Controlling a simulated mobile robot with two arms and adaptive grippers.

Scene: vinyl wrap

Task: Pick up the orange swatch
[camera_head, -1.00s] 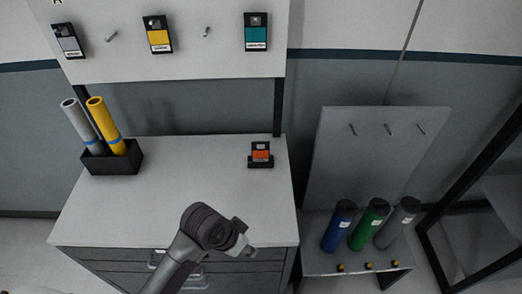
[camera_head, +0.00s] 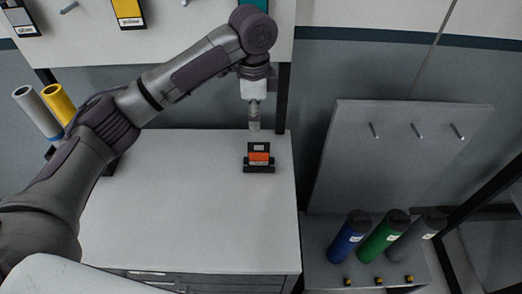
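The orange swatch (camera_head: 259,158) is a small dark card with an orange panel. It stands in a small black holder (camera_head: 259,168) near the back right of the grey cabinet top. My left arm reaches in from the left, and its gripper (camera_head: 254,126) points down just behind and above the swatch. A small gap shows between the gripper's end and the swatch. The fingers are too small and too edge-on to tell whether they are open or shut. My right gripper is not in view.
The grey cabinet top (camera_head: 190,215) is mostly clear. Silver (camera_head: 38,112) and yellow (camera_head: 58,103) rolls stand at the left, partly behind my arm. Silver (camera_head: 19,17), yellow (camera_head: 128,12) and partly hidden teal swatches hang on the back board. Blue, green and grey rolls (camera_head: 382,238) stand at the right.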

